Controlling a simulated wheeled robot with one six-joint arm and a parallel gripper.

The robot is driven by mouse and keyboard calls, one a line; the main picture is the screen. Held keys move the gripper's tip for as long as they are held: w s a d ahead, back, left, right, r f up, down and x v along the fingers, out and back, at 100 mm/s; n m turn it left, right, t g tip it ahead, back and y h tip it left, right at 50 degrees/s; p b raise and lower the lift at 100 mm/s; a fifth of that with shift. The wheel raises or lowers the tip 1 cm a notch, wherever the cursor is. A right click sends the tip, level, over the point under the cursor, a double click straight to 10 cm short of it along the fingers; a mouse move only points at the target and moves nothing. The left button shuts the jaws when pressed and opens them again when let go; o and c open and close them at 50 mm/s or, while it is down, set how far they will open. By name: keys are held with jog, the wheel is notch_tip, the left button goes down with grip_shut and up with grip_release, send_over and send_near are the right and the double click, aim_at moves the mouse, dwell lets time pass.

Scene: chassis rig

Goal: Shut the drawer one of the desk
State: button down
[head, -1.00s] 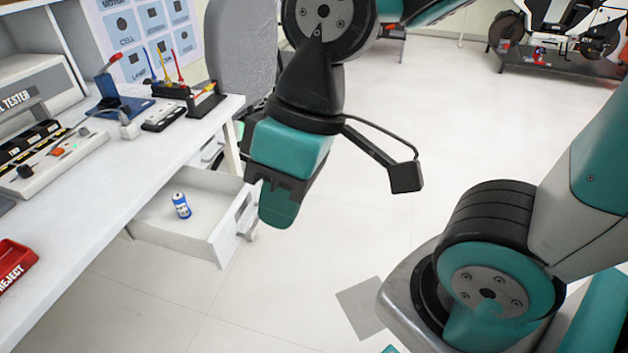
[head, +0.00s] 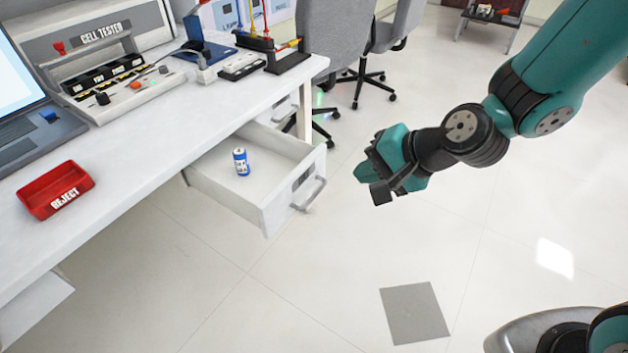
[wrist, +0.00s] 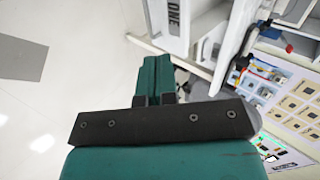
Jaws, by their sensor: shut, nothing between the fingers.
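The white drawer one (head: 278,203) of the desk (head: 150,135) stands pulled out, with a metal bar handle (head: 311,195) on its front. A blue and white cell (head: 241,162) stands upright inside it. My gripper (head: 362,174) is shut and empty, in front of the drawer and a little to the right of the handle, apart from it. In the wrist view the closed teal fingers (wrist: 155,68) point toward the drawer front (wrist: 170,25), which carries the label "ONE"; the handle (wrist: 150,15) shows beside it.
On the desk are a red reject tray (head: 55,190), a cell tester (head: 105,75), a laptop (head: 35,120) and a tool holder (head: 275,50). Office chairs (head: 340,35) stand behind the drawer. The floor (head: 300,280) in front of the drawer is clear, with a flat grey patch (head: 415,312).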

jog(key=f, duration=0.1)
jog(key=m+b, duration=0.1)
send_near(303, 178)
jog(key=shift+t, duration=0.3)
jog(key=x, duration=0.6)
jog(key=shift+s+f, duration=0.25)
jog(key=shift+f, duration=0.05)
jog(key=shift+w+a, duration=0.15)
jog(key=shift+w, duration=0.05)
